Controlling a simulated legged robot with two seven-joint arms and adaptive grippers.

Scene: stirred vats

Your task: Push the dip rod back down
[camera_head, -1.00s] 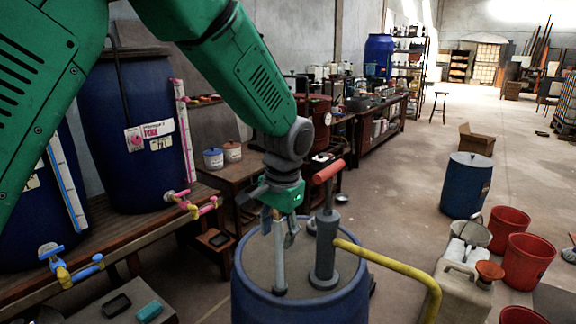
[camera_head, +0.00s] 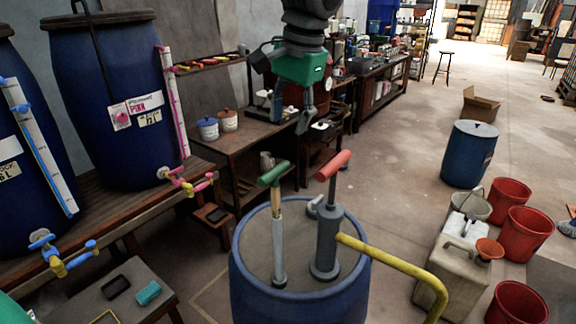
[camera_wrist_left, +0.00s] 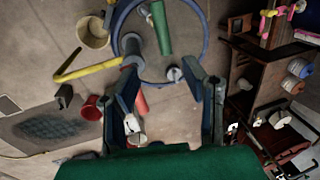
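A short pale, brownish length of rod (camera_head: 276,208) shows between the handle and the grey tube (camera_head: 279,252). My left gripper (camera_head: 292,122) is above the handle, slightly to its right in the picture, apart from it. It is open with nothing between its fingers. In the left wrist view the open fingers (camera_wrist_left: 162,72) frame the drum's near side, with the green handle (camera_wrist_left: 161,27) beyond their tips. My right gripper is not in view.
A grey pump (camera_head: 326,245) with a red handle (camera_head: 334,164) stands close right of the rod. Its yellow pipe (camera_head: 400,268) runs over the rim to the right. A bench with large blue vats (camera_head: 118,110) is at left. Red buckets (camera_head: 526,232) stand at right.

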